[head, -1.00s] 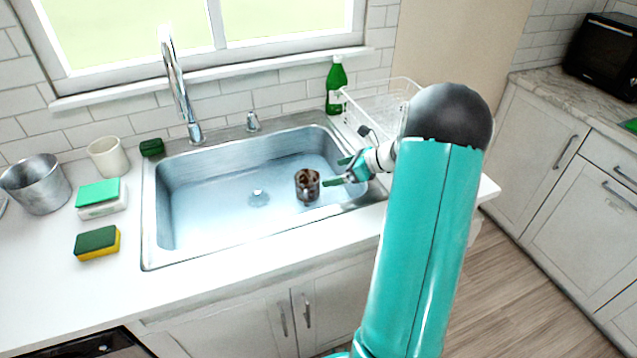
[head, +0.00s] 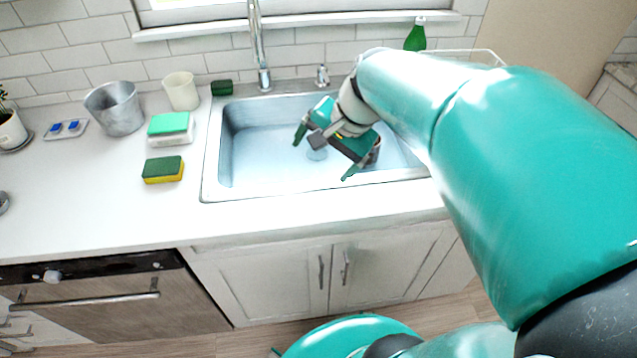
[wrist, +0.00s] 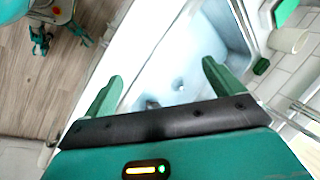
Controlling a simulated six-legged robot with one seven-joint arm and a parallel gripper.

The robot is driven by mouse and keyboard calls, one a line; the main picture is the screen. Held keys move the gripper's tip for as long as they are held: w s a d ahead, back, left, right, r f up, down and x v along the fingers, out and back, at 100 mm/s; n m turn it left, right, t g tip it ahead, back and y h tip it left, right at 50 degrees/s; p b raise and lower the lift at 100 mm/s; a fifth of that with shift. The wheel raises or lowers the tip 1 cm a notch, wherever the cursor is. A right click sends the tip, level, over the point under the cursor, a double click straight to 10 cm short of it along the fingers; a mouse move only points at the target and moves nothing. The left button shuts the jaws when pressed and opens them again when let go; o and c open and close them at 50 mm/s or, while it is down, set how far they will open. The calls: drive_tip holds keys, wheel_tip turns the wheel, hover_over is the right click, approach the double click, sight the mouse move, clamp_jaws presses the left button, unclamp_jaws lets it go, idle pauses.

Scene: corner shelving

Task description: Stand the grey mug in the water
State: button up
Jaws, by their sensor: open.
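The grey mug, with brown stains, is in the right part of the sink (head: 212,150). Pale blue water (head: 262,158) covers the sink floor. My gripper (head: 324,157) is open and empty over the sink, left of the mug and apart from it. In the wrist view my gripper's (wrist: 162,72) spread fingers frame the basin. A small dark shape at its near edge may be the mug, mostly hidden by the gripper body.
A faucet (head: 257,45) stands behind the sink. Left of it are a cream cup (head: 181,92), a metal bucket (head: 116,110), a green-and-white sponge (head: 170,128) and a green-and-yellow sponge (head: 163,170). A green bottle (head: 415,38) is at the back right. The front counter is clear.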

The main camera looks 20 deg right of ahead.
drive_tip(key=s+a+r+n+t+h, duration=0.1)
drive_tip(key=s+a+n, duration=0.4)
drive_tip(key=s+n, duration=0.5)
drive_tip(key=shift+s+r+t+h, duration=0.3)
drive_tip(key=shift+r+t+h, duration=0.1)
drive_tip(key=shift+r+h, duration=0.4)
drive_tip(key=shift+f, duration=0.1)
